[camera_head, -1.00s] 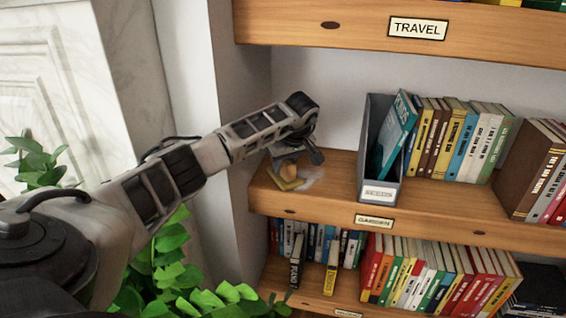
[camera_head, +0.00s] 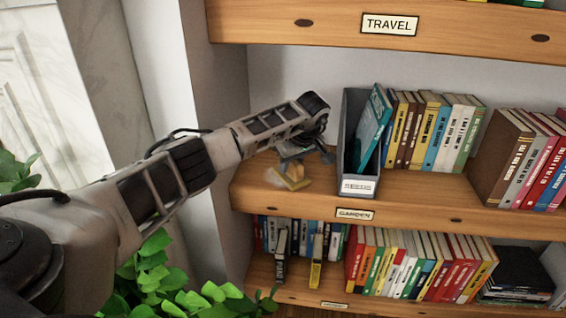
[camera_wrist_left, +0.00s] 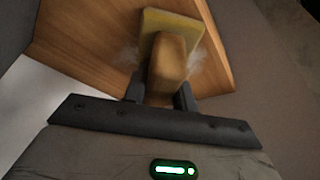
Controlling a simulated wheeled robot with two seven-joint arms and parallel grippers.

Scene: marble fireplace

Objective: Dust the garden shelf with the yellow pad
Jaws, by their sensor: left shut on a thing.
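The garden shelf (camera_head: 400,197) is a wooden board with a GARDEN label (camera_head: 355,214) on its front edge. My left gripper (camera_head: 297,162) reaches over its left end and is shut on the yellow pad (camera_head: 292,180) by a tan block handle. In the left wrist view the yellow pad (camera_wrist_left: 172,28) lies flat against the wood, its handle between the two fingers (camera_wrist_left: 160,92). Pale greyish smudges, like dust, show at both sides of the pad there. In the head view a smudge (camera_head: 273,177) shows left of the pad. My right gripper is not in view.
A grey file box (camera_head: 357,165) labelled SEEDS, with a teal book in it, stands just right of the pad. Books (camera_head: 435,130) fill the shelf beyond. The TRAVEL shelf (camera_head: 290,24) is above, more books (camera_head: 410,262) below. A leafy plant (camera_head: 160,275) stands at lower left.

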